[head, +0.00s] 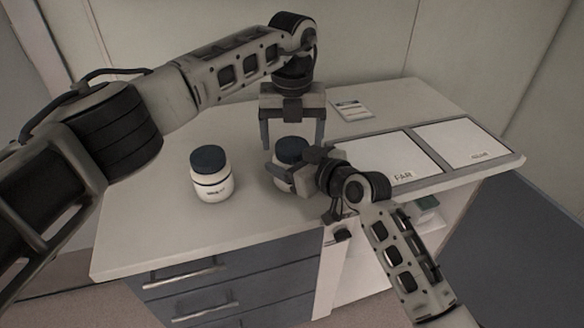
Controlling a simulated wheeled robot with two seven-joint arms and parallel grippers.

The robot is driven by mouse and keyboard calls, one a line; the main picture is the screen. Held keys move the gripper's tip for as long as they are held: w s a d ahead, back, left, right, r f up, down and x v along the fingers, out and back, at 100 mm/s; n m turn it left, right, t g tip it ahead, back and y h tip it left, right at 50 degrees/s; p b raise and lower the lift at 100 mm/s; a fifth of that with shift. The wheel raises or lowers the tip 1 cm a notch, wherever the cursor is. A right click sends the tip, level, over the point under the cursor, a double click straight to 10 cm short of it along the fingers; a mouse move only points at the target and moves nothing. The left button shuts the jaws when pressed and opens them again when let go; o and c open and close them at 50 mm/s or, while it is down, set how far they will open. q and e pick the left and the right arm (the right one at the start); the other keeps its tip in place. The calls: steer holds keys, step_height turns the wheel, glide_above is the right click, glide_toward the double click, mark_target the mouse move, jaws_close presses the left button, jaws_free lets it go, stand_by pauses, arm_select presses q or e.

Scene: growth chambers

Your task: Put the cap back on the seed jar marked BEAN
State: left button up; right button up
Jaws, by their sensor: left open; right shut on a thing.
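A white jar with a dark blue cap (208,158) stands upright on the left of the worktop; the print on its label is too small to read. A second white jar (282,185) stands to its right, mostly hidden by my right gripper (284,176), which is shut on its body from the right. A dark blue cap (291,148) sits at the top of this jar; I cannot tell how firmly it is seated. The label is hidden, so BEAN cannot be read. My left gripper (292,143) points down over this cap, open, its fingers on either side.
The worktop (150,235) is clear at front left. Two pale mats lie on the right, one marked FAR (390,158), the other (462,142) with unclear print. A small card (352,110) lies at the back. Drawers (220,285) are below the front edge.

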arm_select(q)
step_height(320, 180, up, 4)
steer(key=shift+f, duration=0.1)
steer(key=shift+c, duration=0.3)
step_height(320, 180, up, 4)
steer(key=n, duration=0.3)
steer(key=shift+f, duration=0.25)
steer(key=shift+f, duration=0.1)
steer(key=shift+f, duration=3.95)
